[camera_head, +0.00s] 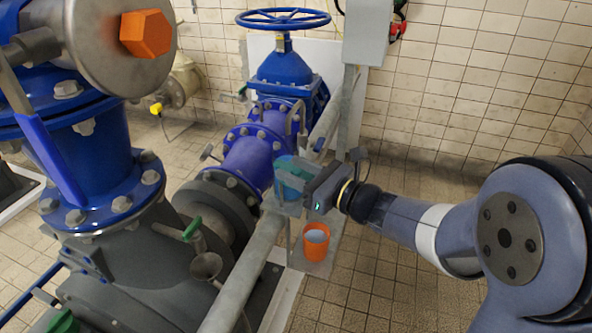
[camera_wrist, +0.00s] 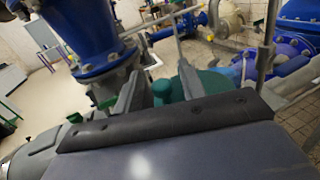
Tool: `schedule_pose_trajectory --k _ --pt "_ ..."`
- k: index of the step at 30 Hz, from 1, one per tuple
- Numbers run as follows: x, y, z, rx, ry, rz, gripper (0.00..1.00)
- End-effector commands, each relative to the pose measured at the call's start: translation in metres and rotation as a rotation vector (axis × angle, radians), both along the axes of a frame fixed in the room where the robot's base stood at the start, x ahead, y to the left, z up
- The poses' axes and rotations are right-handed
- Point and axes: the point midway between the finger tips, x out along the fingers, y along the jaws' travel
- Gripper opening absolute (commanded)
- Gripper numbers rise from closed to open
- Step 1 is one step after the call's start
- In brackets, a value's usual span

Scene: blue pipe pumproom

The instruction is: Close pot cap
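An orange pot (camera_head: 316,242) stands upright beside the grey pipe in the head view, its top uncovered and a pale blue inside showing. A teal rounded body (camera_head: 290,172) sits above it, partly hidden by my gripper; I cannot tell whether it is the cap. It also shows in the wrist view (camera_wrist: 210,84), behind and between my fingers. My gripper (camera_head: 287,190) is at the teal body, above and left of the orange pot. In the wrist view its two fingers (camera_wrist: 160,88) are apart. Contact with the teal body cannot be made out.
A large blue pipe flange (camera_head: 88,200) and an orange hex knob (camera_head: 146,33) stand at left. A grey pipe (camera_head: 243,272) runs beside the pot. A blue handwheel valve (camera_head: 283,20) is behind. Tiled floor (camera_head: 385,270) is open at the right.

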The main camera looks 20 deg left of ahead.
Motion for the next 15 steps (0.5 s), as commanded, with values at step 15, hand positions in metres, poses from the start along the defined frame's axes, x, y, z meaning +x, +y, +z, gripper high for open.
schedule_pose_trajectory --k 15 --pt "0.0002 0.0003 -0.0003 -0.001 0.000 0.000 0.16"
